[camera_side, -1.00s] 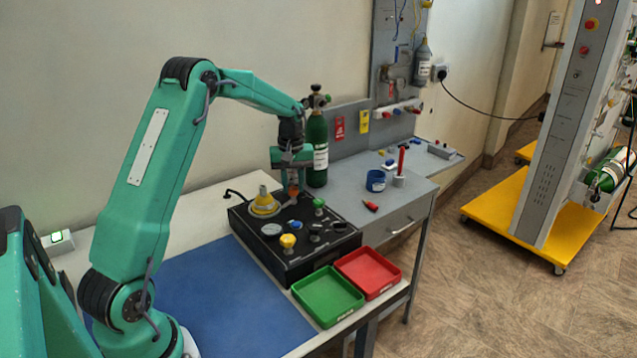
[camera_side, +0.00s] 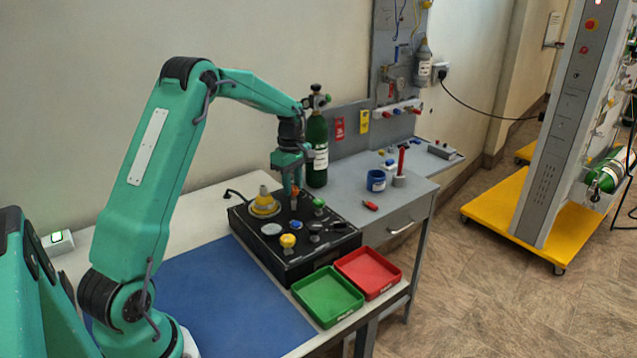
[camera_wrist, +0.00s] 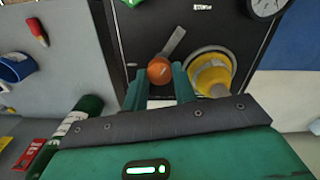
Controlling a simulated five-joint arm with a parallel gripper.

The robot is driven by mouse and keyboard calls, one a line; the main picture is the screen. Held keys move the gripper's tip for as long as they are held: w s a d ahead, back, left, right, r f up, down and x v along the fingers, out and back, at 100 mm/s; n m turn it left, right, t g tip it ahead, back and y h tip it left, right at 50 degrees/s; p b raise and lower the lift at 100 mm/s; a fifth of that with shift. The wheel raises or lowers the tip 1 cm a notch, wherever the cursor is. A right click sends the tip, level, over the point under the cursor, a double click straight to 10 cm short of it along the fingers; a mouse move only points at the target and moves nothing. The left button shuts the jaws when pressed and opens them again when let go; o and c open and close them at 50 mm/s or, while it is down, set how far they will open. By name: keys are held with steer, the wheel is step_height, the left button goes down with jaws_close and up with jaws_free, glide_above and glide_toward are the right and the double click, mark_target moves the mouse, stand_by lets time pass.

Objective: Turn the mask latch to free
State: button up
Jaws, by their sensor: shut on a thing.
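The mask latch, an orange round knob (camera_wrist: 159,70) with a grey flat bar (camera_wrist: 174,41), sits on the black trainer panel (camera_wrist: 135,30). In the wrist view my gripper (camera_wrist: 159,84) has its two green fingers on either side of the knob, shut on it. The bar points up and slightly right there. The yellow mask (camera_wrist: 209,75) is on its grey ring just right of the fingers. In the side view my gripper (camera_side: 293,190) comes down from above behind the mask (camera_side: 263,201). The knob is partly hidden by the fingers there.
A green knob (camera_side: 319,202), a yellow knob (camera_side: 288,241) and a gauge (camera_side: 271,229) stand on the panel nearby. A green tray (camera_side: 327,297) and a red tray (camera_side: 369,274) lie in front. A green cylinder (camera_side: 317,150) stands close behind my gripper.

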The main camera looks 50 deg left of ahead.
mark_target(293, 188)
steer(key=shift+r, duration=0.1)
steer(key=o, duration=1)
steer(key=shift+r, duration=3.85)
